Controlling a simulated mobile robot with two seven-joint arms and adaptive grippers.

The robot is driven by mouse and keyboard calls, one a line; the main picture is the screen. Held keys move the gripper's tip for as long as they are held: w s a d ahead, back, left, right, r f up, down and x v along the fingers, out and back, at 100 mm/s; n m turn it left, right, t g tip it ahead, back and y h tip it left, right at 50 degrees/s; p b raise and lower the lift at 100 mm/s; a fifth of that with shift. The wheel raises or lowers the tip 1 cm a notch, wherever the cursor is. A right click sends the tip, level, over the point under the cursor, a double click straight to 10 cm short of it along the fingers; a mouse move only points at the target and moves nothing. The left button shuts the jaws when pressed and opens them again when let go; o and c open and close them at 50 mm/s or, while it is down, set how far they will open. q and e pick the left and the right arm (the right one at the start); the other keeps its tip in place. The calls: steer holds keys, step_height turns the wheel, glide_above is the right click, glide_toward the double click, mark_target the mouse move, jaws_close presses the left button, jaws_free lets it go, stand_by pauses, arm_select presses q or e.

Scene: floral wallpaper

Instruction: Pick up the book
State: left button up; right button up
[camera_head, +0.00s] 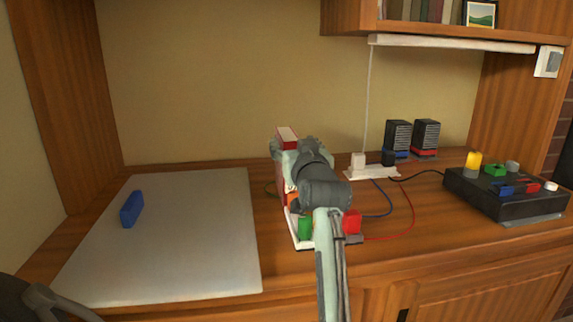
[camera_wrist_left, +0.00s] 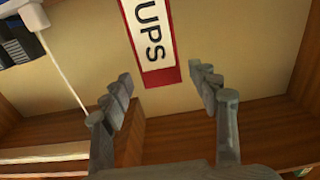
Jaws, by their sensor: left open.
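The book (camera_head: 287,133) is red with a pale top and stands upright on the desk, behind my left gripper in the head view. My left gripper (camera_head: 293,147) covers much of it. In the left wrist view the book (camera_wrist_left: 152,45) shows a white face with "UPS" lettering and a red edge. My open left gripper (camera_wrist_left: 160,77) has one finger to each side of the line of the book. The book's end lies just beyond the fingertips, with no contact visible. My right gripper is not in view.
A grey mat (camera_head: 190,240) with a blue block (camera_head: 131,209) is left. Cables, a power strip (camera_head: 372,172) and a black box (camera_head: 505,198) are right.

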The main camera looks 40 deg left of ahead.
mark_target(288, 135)
arm_select(q)
steer(key=x, duration=0.5)
steer(key=shift+w+a+p, duration=0.2)
steer(key=shift+a+p, duration=0.15)
steer(key=shift+a, duration=0.05)
jaws_close()
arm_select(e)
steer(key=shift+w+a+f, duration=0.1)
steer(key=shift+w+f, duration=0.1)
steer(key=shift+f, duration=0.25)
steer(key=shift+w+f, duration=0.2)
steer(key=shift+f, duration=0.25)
arm_select(q)
steer(key=shift+r, duration=0.15)
